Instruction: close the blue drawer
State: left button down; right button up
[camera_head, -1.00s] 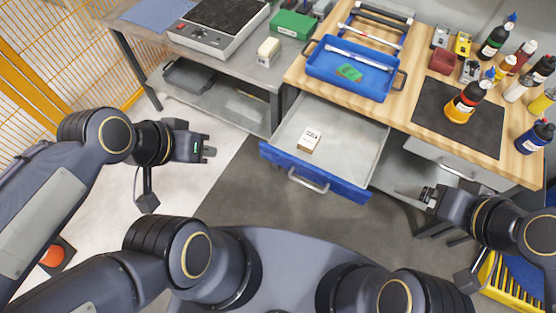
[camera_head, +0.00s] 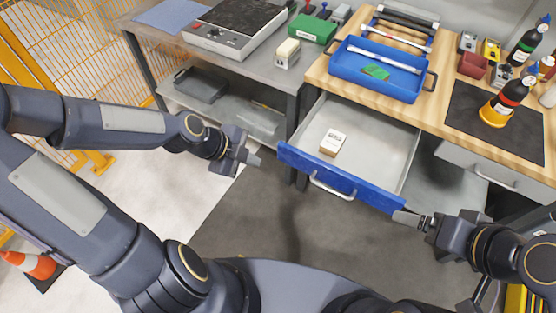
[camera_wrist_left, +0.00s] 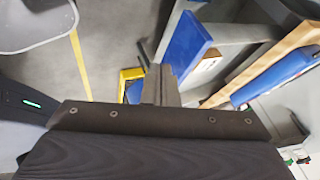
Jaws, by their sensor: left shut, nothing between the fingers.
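The blue drawer (camera_head: 340,181) is pulled out from under the wooden worktop, with a metal bar handle (camera_head: 332,187) on its blue front and a small white box (camera_head: 333,142) inside. The blue front also shows in the left wrist view (camera_wrist_left: 186,45). My left gripper (camera_head: 257,160) is shut and empty, a little left of the drawer front's left end and apart from it. My right gripper (camera_head: 408,219) is near the right end of the drawer front; I cannot tell whether it touches it or how its fingers stand.
The wooden worktop (camera_head: 440,119) holds a blue tray (camera_head: 376,72), a dark mat (camera_head: 484,135) and several bottles. A grey table (camera_head: 201,51) with a scale (camera_head: 236,27) stands at the left. A second grey drawer (camera_head: 482,167) is to the right. The floor before the drawer is clear.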

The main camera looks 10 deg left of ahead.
pick_arm(q)
jog(key=b, duration=0.1)
send_near(291, 162)
notch_tip(291, 162, down, 4)
jog(key=s+d, duration=0.1)
jog(key=s, duration=0.1)
jog(key=w, duration=0.1)
jog(key=w+d+p, duration=0.1)
jog(key=w, duration=0.1)
jog(key=shift+w+d, duration=0.1)
jog(key=shift+w, duration=0.2)
jog(key=shift+w, duration=0.1)
